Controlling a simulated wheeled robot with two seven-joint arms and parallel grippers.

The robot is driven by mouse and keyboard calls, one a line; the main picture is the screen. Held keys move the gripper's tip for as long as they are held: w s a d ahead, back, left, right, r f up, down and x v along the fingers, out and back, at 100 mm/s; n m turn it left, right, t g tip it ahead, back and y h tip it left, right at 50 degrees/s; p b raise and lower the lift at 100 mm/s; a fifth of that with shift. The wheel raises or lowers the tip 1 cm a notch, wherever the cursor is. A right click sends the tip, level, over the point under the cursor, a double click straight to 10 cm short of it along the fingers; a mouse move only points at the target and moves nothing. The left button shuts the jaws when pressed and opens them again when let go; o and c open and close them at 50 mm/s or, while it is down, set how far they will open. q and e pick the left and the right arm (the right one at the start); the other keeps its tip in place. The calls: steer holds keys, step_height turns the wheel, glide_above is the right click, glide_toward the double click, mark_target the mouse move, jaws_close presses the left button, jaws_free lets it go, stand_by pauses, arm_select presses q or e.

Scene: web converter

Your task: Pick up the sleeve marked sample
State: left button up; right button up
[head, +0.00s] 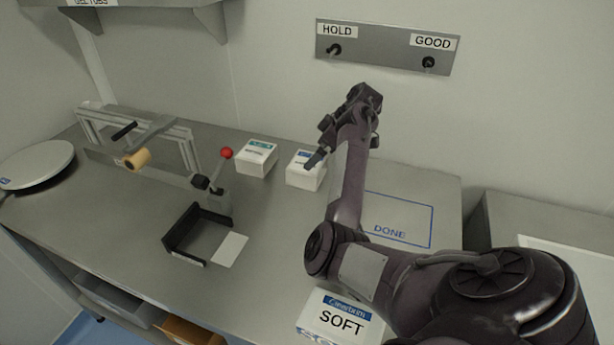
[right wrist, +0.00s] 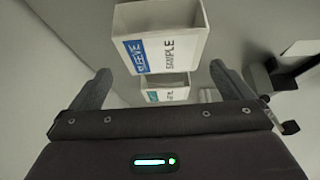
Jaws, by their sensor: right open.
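The sleeve marked SAMPLE is a white, open-topped box with a blue label. In the right wrist view the sleeve (right wrist: 172,50) is ahead of my right gripper (right wrist: 161,78), centred between the two spread fingers and beyond their tips. My right gripper is open and holds nothing. I cannot tell whether a finger touches the box. My left gripper is out of view.
A similar white box with a green label (head: 257,158) stands just left of the sleeve. A red-knobbed lever (head: 226,153) and black bracket (head: 185,235) are further left. The DONE outline (head: 405,235) lies right of my arm, and a SOFT box (head: 340,318) is in front.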

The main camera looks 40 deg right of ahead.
steer(key=shift+f, duration=0.5)
steer(key=p+x, duration=0.1)
steer(key=x, duration=0.3)
steer(key=p+x, duration=0.1)
steer(key=x, duration=0.1)
steer(key=shift+w+a+f+p, duration=0.15)
steer(key=shift+w+a+p, duration=0.15)
steer(key=shift+a, duration=0.05)
steer(key=shift+w+f, duration=0.15)
steer(key=shift+f, duration=0.15)
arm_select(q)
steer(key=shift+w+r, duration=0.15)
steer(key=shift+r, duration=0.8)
arm_select(e)
steer(key=c, duration=0.6)
